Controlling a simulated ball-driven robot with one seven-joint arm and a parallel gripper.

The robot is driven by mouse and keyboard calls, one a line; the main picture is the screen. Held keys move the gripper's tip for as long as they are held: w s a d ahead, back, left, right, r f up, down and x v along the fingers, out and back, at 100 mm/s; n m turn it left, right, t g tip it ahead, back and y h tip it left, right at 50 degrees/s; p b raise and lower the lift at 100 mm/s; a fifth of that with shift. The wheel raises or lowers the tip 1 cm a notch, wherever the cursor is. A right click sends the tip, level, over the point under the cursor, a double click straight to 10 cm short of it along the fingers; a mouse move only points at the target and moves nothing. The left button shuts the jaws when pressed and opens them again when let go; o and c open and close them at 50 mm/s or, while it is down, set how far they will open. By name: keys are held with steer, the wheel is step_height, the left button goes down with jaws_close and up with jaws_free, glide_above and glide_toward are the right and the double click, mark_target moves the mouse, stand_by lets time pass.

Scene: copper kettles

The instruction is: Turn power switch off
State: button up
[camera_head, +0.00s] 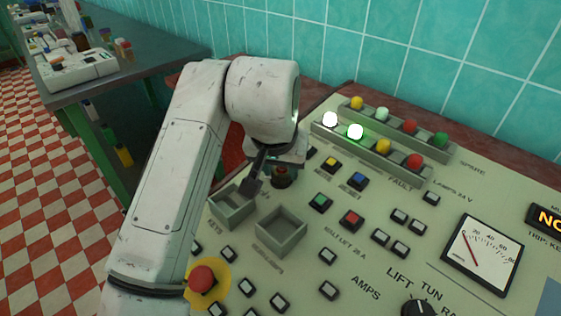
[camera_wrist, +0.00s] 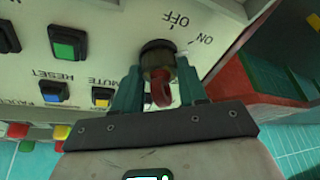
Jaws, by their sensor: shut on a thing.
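The power switch (camera_wrist: 160,88) is a round knob with a dark collar, a brassy body and a red part, set in the pale panel. The wrist view shows it upside down, with the printed words OFF and ON beside it. My gripper (camera_wrist: 158,85) has one teal finger on each side of the knob and is shut on it. In the head view the knob (camera_head: 282,177) shows just past my gripper (camera_head: 265,172), partly covered by it. I cannot tell which word the knob points to.
Green (camera_head: 320,202), yellow (camera_head: 331,163), blue (camera_head: 357,181) and red (camera_head: 351,219) buttons sit close to the switch. Two open trays (camera_head: 281,232) lie nearer. A red mushroom button (camera_head: 202,279) is beside my arm.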

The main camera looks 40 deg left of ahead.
steer(key=shift+r+p, duration=0.2)
steer(key=shift+p, duration=0.1)
steer(key=n+p, duration=0.2)
steer(key=p, duration=0.2)
steer(key=n+g+y+p, duration=0.1)
steer(key=n+p, duration=0.2)
steer(key=p, duration=0.1)
steer(key=shift+w+d+n+y, duration=0.2)
steer(key=shift+n+y, duration=0.1)
steer(key=shift+f+n+g+p, duration=0.1)
steer(key=shift+n+g+p, duration=0.4)
steer(key=shift+n+p, duration=0.65)
steer(key=shift+f+n+y+p, duration=0.1)
steer(key=shift+n+y+p, duration=0.25)
steer(key=shift+p, duration=0.25)
steer(key=o, duration=1.1)
steer(key=shift+c, duration=0.2)
steer(key=v, duration=1)
steer(key=shift+r, duration=0.4)
